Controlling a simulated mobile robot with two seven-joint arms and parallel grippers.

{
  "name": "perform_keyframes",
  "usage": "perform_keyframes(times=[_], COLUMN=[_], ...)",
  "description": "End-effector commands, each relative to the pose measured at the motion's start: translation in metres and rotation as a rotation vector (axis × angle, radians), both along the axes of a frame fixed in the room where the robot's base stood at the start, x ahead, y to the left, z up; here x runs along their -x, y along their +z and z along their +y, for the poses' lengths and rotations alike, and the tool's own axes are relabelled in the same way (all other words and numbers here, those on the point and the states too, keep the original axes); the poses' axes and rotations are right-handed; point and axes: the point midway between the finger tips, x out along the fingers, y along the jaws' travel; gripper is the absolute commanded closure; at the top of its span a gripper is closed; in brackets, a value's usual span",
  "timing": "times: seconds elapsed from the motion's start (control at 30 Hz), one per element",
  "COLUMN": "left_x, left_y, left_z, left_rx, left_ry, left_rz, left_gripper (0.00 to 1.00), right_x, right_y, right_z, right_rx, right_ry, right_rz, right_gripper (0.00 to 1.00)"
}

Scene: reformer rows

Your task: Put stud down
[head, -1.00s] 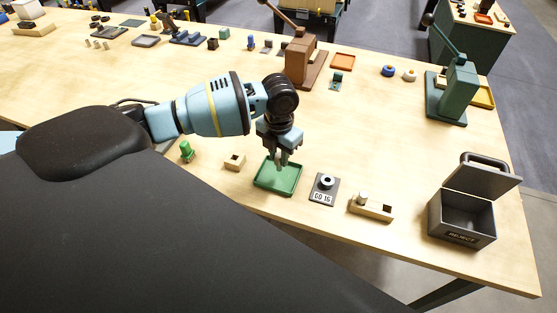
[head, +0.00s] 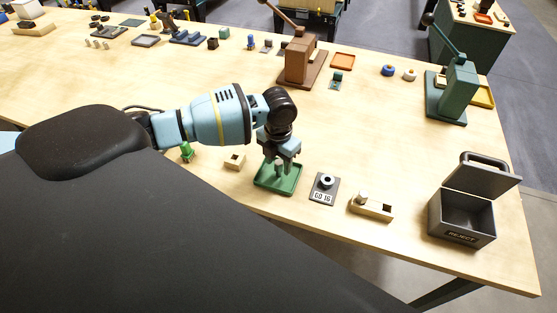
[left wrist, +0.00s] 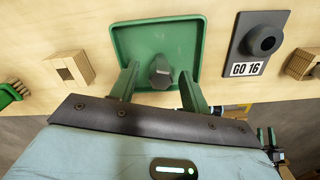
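The stud (head: 280,169) is a small grey piece standing in the green tray (head: 260,183), near the tray's middle. In the left wrist view the stud (left wrist: 160,72) shows between my two fingers, with a gap on each side. My left gripper (head: 280,160) is open above the tray, its fingers pointing down around the stud. In the left wrist view the left gripper's fingers (left wrist: 160,88) are spread wide, and the green tray (left wrist: 128,38) lies behind them.
Right of the tray are a GO 16 gauge plate (head: 324,188), a wooden block with a grey pin (head: 372,208) and an open reject box (head: 462,216). A small wooden block (head: 235,161) and a green piece (head: 187,152) are left. Presses (head: 303,65) stand farther back.

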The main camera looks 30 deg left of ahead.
Motion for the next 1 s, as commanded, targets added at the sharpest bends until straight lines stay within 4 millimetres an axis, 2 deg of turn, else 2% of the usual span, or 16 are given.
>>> perform_keyframes(times=[0.23,0.37,0.47,0.8,1.0], left_x=[0.000,-0.001,-0.001,-0.001,-0.001], left_y=[0.001,0.010,0.024,0.091,0.116], left_z=[0.000,0.000,0.000,0.000,0.000], left_rx=[0.000,0.000,0.000,0.000,0.000], left_ry=[0.000,0.000,0.000,0.000,0.000], left_rz=[-0.001,-0.004,-0.005,-0.004,-0.001], left_gripper=[0.54,0.54,0.54,0.54,0.54], right_x=[-0.001,-0.003,-0.004,-0.006,-0.006], right_y=[0.001,0.003,0.004,0.007,0.007], right_z=[0.002,0.002,0.002,0.001,-0.001], right_rx=[-0.005,-0.007,-0.007,-0.005,0.003], right_ry=[-0.006,-0.007,-0.008,-0.006,0.001], right_rz=[-0.001,-0.007,-0.009,-0.016,-0.017], right_gripper=[0.64,0.64,0.64,0.64,0.64])
